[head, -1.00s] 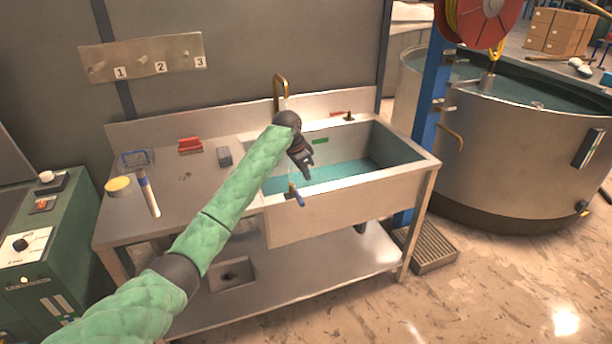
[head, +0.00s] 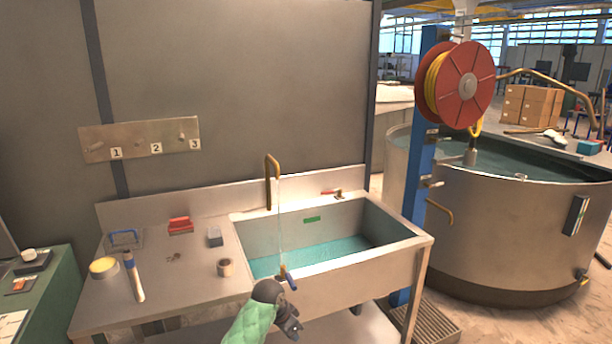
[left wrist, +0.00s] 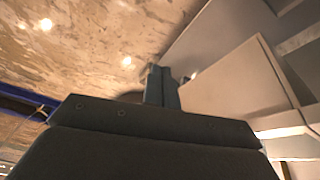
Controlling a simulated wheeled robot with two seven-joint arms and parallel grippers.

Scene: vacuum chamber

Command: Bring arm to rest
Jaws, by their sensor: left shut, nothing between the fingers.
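My left arm, in a green padded sleeve, comes in at the bottom of the head view. Its dark left gripper (head: 291,328) is in front of the sink's front wall, low and near the bottom edge. In the left wrist view the two fingers of the left gripper (left wrist: 162,86) are together with nothing between them. The floor and a pale metal side lie beyond them. My right gripper is in neither view.
The steel sink (head: 395,262) holds blue-green water, and a thin stream falls from the brass tap (head: 271,180). A blue-handled valve (head: 288,277) sits at its front rim. A round tank (head: 480,240), blue post (head: 418,170) and hose reel (head: 462,85) stand right.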

